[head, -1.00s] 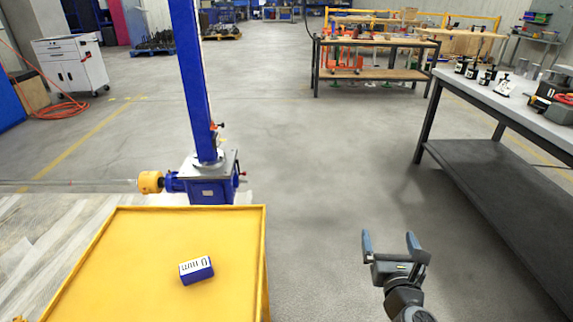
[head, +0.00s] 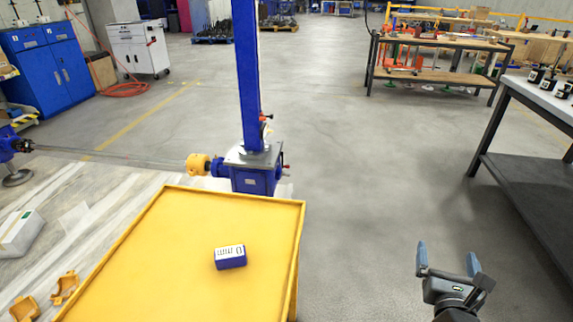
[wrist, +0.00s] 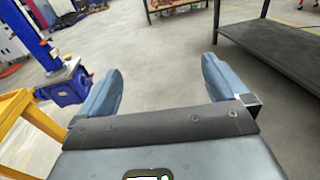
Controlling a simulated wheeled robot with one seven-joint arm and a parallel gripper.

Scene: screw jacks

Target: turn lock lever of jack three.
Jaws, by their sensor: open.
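A blue screw jack (head: 255,178) with a tall blue column stands behind the yellow table in the head view. Small red-tipped parts show on it, one at its right side (head: 285,167) and one higher by the column (head: 266,117); I cannot tell which is the lock lever, nor the jack's number. The jack also shows at the left of the wrist view (wrist: 68,86). My gripper (head: 448,262) is open and empty, over the floor to the right of the yellow table, well apart from the jack.
The yellow table (head: 185,245) bears a blue and white box (head: 230,257). A yellow coupling (head: 198,164) and a shaft run left from the jack. A grey workbench (head: 530,185) stands at the right. The floor between is clear.

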